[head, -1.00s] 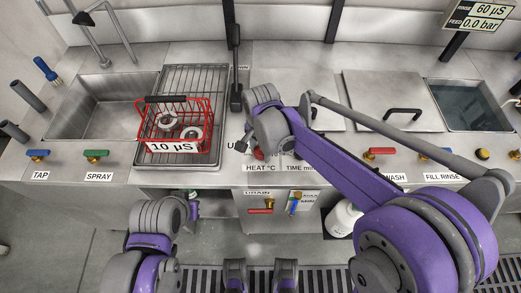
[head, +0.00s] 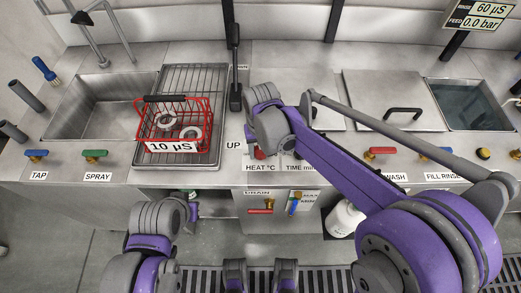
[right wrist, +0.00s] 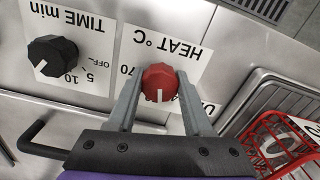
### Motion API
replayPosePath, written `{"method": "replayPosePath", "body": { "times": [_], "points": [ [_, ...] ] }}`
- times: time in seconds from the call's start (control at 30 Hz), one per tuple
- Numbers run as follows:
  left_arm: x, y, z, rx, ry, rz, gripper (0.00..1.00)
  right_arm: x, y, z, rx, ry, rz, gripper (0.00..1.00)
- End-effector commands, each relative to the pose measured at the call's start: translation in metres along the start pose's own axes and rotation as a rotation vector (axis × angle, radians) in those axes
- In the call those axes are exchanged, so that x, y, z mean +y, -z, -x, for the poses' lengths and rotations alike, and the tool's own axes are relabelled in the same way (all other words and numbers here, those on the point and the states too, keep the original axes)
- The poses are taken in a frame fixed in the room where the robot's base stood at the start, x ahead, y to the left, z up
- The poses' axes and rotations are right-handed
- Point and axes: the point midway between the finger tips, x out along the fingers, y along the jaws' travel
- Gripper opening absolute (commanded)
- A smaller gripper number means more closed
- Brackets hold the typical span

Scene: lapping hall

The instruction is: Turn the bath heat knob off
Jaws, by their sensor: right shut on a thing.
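The bath heat knob (right wrist: 160,84) is red and round with a white pointer line, on a white plate (right wrist: 150,45) marked HEAT °C. In the right wrist view the line points toward my palm, away from the lettering. My right gripper (right wrist: 160,76) is shut on it, one finger on each side. In the head view a small part of the red knob (head: 259,154) shows under my right wrist. The fingers and most of the plate's scale are hidden there. My left gripper (head: 192,209) is low, in front of the counter, its fingers unclear.
A black time knob (right wrist: 52,60) stands beside the heat plate. A red basket (head: 178,132) with metal rings is on the drain rack (head: 187,79). A black lever (head: 235,95) stands behind the knob. Red and blue valves (head: 261,206) are on the lower front.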

Motion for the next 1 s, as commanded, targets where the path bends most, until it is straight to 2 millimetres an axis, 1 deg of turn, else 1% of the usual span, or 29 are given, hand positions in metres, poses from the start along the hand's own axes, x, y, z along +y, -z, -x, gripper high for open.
{"method": "replayPosePath", "body": {
  "times": [0.7, 1.0],
  "points": [
    [0.0000, -0.0026, -0.0042, -0.002, 0.000, 0.000, 0.00, 0.0010, 0.0003, 0.0002, 0.000, 0.000, 0.677, 0.00],
    [0.0000, -0.0036, -0.0058, -0.002, 0.000, 0.000, 0.00, 0.0012, 0.0005, 0.0002, 0.000, 0.000, 0.925, 0.00]
  ]
}}
